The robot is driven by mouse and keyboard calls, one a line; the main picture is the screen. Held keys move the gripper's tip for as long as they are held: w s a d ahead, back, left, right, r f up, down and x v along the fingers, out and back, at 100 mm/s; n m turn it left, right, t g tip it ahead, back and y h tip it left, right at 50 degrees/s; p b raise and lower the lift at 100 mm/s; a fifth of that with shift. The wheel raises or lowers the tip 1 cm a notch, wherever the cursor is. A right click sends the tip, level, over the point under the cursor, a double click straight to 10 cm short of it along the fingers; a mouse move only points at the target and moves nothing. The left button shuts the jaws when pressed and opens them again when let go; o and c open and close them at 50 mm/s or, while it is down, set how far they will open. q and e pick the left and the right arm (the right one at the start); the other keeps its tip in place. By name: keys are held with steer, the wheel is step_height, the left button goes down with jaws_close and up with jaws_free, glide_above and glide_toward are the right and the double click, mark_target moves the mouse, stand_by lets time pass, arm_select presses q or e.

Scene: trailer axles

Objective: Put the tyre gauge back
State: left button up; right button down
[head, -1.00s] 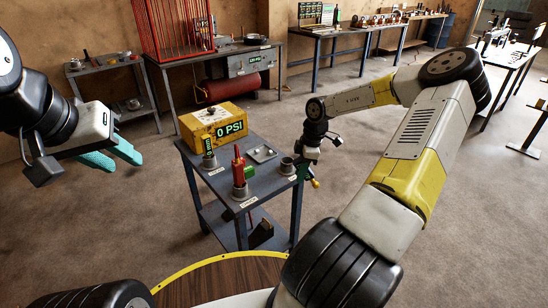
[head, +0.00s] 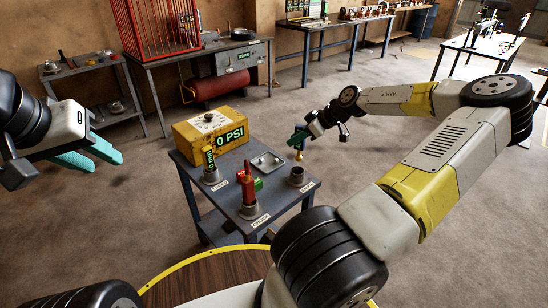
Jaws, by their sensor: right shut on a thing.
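My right gripper (head: 297,138) is shut on the tyre gauge (head: 299,155), a small dark tool whose brass-coloured tip hangs down. It is held above the far right corner of the grey cart (head: 272,207), with most of its body hidden by the fingers. An empty grey cup (head: 297,177) stands on the cart's right corner, below the gauge and apart from it. My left gripper (head: 92,155) is open and empty, off to the left of the cart.
On the cart, a red tool (head: 247,184) stands in the front cup and a gauge with a green display (head: 209,157) in the left cup. A yellow box reading 0 PSI (head: 205,133) and a small metal tray (head: 267,162) sit behind. Workbenches (head: 330,35) line the wall.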

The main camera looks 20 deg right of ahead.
step_height(320, 180, down, 10)
steer(key=shift+r, duration=0.15)
steer(key=c, duration=1.2)
jaws_free()
steer(key=v, duration=1.2)
steer(key=shift+r, duration=0.1)
